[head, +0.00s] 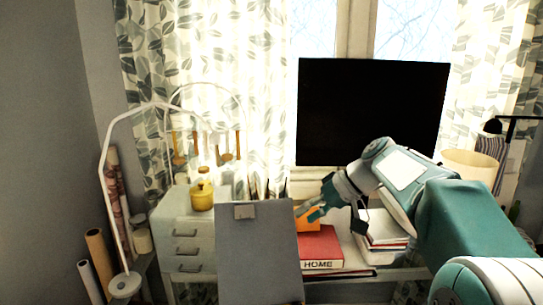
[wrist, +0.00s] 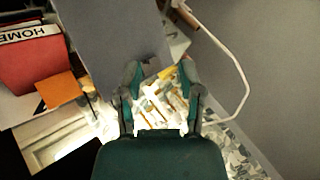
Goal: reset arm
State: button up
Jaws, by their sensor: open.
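My arm reaches in from the right of the head view, with my gripper (head: 314,212) over the desk and in front of the lower left of the black monitor. In the wrist view, the two fingers of my gripper (wrist: 160,72) are spread apart with nothing held between them. A bright, cluttered patch shows between and beyond the fingers.
A yellow pot (head: 202,194) sits on a drawer unit (head: 186,250). A white lamp arm (head: 113,200) curves at left.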

jog(key=s+d+f+m+t+h, duration=0.1)
jog(key=s+d+f+h, duration=0.1)
jog(key=s, duration=0.7)
jog(key=s+d+f+m+t+h, duration=0.1)
jog(key=s+d+f+h, duration=0.2)
jog(key=s, duration=0.6)
jog(key=s+d+f+m+t+h, duration=0.1)
jog(key=s+f+h, duration=0.3)
jog(key=s, duration=0.5)
jog(key=shift+s+d+f+m+t, duration=0.4)
jog(key=shift+d+f+m, duration=0.15)
jog(key=shift+d+m, duration=0.1)
